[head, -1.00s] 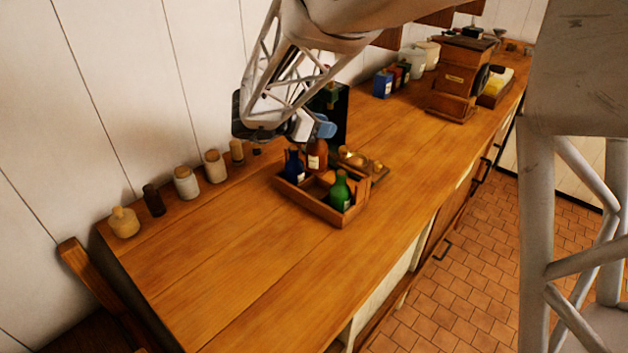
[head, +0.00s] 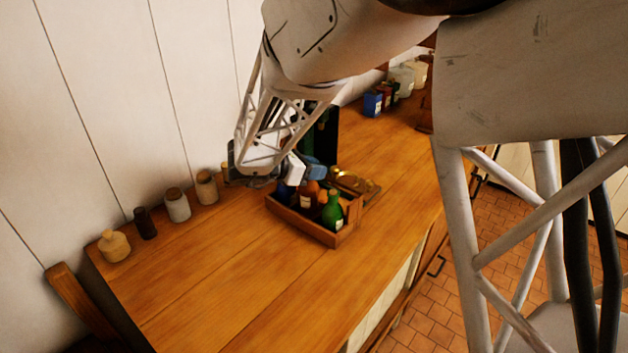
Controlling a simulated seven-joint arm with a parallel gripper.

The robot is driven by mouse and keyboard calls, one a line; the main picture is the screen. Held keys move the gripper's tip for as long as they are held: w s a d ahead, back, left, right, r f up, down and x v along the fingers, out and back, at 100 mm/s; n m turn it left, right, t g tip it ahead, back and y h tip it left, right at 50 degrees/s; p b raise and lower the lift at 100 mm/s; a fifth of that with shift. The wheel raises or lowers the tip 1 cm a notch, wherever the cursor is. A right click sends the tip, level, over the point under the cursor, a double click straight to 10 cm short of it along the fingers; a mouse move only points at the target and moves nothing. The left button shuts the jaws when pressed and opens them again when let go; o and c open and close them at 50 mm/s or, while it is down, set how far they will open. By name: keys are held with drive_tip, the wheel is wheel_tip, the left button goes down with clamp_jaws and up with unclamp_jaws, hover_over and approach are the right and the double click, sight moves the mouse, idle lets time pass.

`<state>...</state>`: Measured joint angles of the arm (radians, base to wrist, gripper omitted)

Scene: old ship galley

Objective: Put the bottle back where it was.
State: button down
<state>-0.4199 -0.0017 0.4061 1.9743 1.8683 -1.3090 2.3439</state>
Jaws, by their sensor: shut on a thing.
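A wooden crate (head: 290,223) with dividers stands on the wooden counter. My gripper (head: 306,171) is over its back part, with its blue finger pad showing, and is shut on the brown bottle (head: 308,198). The brown bottle has a pale label and looks upright, its lower part behind the crate's wall and its top hidden by the gripper. I cannot tell whether it touches the crate floor. A green bottle (head: 332,211) stands at the front right of the crate.
Several jars, such as a cream one (head: 114,246) and a dark one (head: 145,223), line the wall at left. A brass scale-like item (head: 352,181) lies just behind the crate. A dark upright box (head: 325,135) stands behind my gripper. The front-left counter is clear.

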drive_tip(key=shift+f, duration=2)
drive_tip(key=c, duration=1.1)
unclamp_jaws()
drive_tip(key=shift+r, duration=0.2)
drive_tip(key=shift+v, duration=6)
